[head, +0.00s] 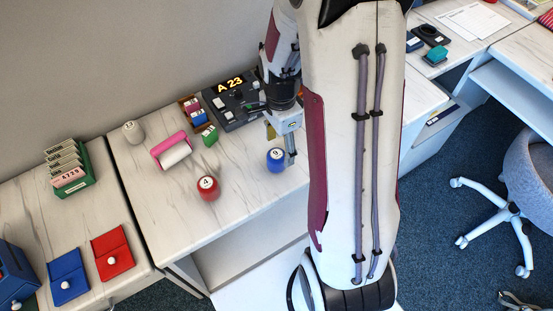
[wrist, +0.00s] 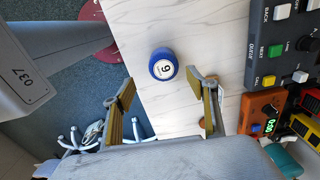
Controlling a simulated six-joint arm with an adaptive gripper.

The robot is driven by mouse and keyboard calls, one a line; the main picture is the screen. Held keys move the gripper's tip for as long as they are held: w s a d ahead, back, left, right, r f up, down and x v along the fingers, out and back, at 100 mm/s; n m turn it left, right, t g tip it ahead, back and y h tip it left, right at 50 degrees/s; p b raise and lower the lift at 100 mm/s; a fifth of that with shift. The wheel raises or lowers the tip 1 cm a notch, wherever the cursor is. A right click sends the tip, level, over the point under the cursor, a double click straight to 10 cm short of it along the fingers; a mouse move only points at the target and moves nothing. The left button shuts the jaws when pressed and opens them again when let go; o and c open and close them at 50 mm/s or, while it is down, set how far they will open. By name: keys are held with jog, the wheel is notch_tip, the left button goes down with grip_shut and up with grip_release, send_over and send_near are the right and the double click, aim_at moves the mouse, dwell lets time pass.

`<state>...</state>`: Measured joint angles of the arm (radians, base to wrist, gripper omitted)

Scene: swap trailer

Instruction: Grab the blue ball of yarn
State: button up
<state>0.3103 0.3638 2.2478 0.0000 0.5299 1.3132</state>
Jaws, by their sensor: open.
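No ball of yarn is recognisable. The blue thing here is a smooth round ball (head: 276,164) with a white patch reading 9. It stands on the marble-patterned counter near its front edge, at my gripper (head: 282,144). In the wrist view the blue ball (wrist: 162,58) sits just beyond the fingertips, roughly between their lines. My gripper (wrist: 161,82) is open with nothing held. One finger partly overlaps the ball's surroundings in the head view, so contact cannot be told there; the wrist view shows them apart.
A red ball (head: 208,183) marked 4 and a white ball (head: 131,132) stand to the left.

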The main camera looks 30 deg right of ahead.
aim_at(276, 154)
jog(key=shift+f, duration=0.65)
jog(key=shift+f, duration=0.1)
jog(key=shift+w+a+f, duration=0.2)
jog(key=shift+f, duration=0.6)
jog(key=shift+w+a+f, duration=0.15)
jog(key=shift+w+f, duration=0.05)
jog(key=shift+f, duration=1.5)
jog(key=c, duration=1.2)
